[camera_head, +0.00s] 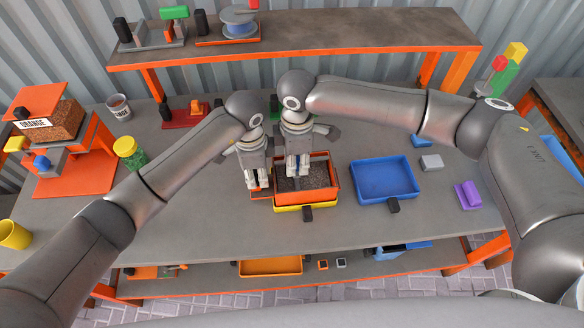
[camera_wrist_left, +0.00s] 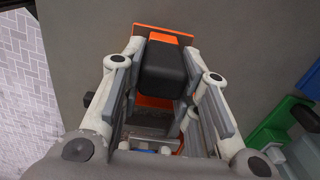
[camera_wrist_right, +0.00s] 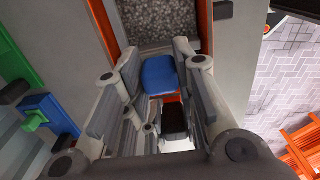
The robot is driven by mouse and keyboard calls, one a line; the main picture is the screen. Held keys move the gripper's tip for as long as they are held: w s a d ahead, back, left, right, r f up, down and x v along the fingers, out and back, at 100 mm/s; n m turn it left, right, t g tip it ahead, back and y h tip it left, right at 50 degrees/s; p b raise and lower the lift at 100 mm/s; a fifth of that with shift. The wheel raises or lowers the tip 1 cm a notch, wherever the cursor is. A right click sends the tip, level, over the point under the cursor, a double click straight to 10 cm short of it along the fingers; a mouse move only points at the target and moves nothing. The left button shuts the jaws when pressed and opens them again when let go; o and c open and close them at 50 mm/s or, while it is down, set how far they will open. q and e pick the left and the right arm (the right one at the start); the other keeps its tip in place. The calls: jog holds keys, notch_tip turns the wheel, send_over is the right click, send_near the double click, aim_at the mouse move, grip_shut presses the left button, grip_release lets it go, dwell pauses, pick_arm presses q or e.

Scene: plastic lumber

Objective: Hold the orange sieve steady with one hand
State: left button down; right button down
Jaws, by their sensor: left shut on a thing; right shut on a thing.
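The orange sieve (camera_head: 333,180) is a rectangular frame filled with dark granules, sitting over a yellow tray (camera_head: 290,208) on the bench. My left gripper (camera_head: 258,186) is at the sieve's left side. In the left wrist view it is shut on a black handle (camera_wrist_left: 162,70) with orange parts around it, which appears to belong to the sieve. My right gripper (camera_head: 297,172) is over the sieve's left part, pointing down. In the right wrist view it is shut on a blue block (camera_wrist_right: 159,75), with granules and orange walls just beyond. The fingers hide what lies below the block.
A blue tray (camera_head: 384,180) with a black handle stands to the right. A grey block (camera_head: 431,162) and a purple piece (camera_head: 467,195) lie further right. The front of the bench is clear.

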jog(key=d, duration=0.6)
jog(key=shift+w+d, duration=0.15)
jog(key=shift+d, duration=0.25)
dwell(0.4)
jog(key=shift+a, duration=0.15)
jog(key=shift+a, duration=3.15)
jog(key=shift+d, duration=0.2)
jog(key=d, duration=0.6)
jog(key=shift+d, duration=0.15)
